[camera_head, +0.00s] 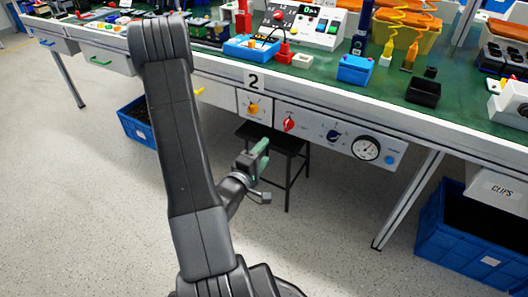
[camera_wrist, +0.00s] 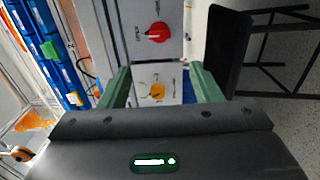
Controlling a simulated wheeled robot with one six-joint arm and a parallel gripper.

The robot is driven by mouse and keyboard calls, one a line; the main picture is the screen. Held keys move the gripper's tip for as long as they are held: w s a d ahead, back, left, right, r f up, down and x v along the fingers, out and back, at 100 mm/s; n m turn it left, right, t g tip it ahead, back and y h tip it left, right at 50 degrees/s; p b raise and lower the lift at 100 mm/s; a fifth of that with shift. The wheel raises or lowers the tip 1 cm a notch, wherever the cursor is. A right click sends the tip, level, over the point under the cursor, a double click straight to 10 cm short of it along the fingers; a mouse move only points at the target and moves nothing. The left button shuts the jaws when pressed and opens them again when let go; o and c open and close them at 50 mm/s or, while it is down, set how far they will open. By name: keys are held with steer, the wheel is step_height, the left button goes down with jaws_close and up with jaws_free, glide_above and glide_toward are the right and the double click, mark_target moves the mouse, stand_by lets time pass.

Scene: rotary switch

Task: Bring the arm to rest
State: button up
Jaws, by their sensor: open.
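My gripper (camera_head: 262,152) is in front of and below the panel under the green-topped workbench, with a stool behind it. In the wrist view its two green fingers stand apart (camera_wrist: 160,82) with nothing held between them. The red rotary knob (camera_head: 289,124) sits on the white panel (camera_head: 312,127); in the wrist view the red knob (camera_wrist: 158,32) is above the fingertips. A yellow knob (camera_head: 253,107) on a plate under the number 2 also shows in the wrist view (camera_wrist: 157,91), between the fingers. My gripper looks clear of both knobs.
A black stool (camera_head: 276,138) stands under the bench. Blue crates stand on the floor at left (camera_head: 138,128) and right (camera_head: 450,255). The front floor is clear.

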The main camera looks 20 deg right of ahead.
mark_target(285, 127)
steer(key=b+x, duration=0.1)
steer(key=x, duration=1.3)
steer(key=shift+s, duration=0.1)
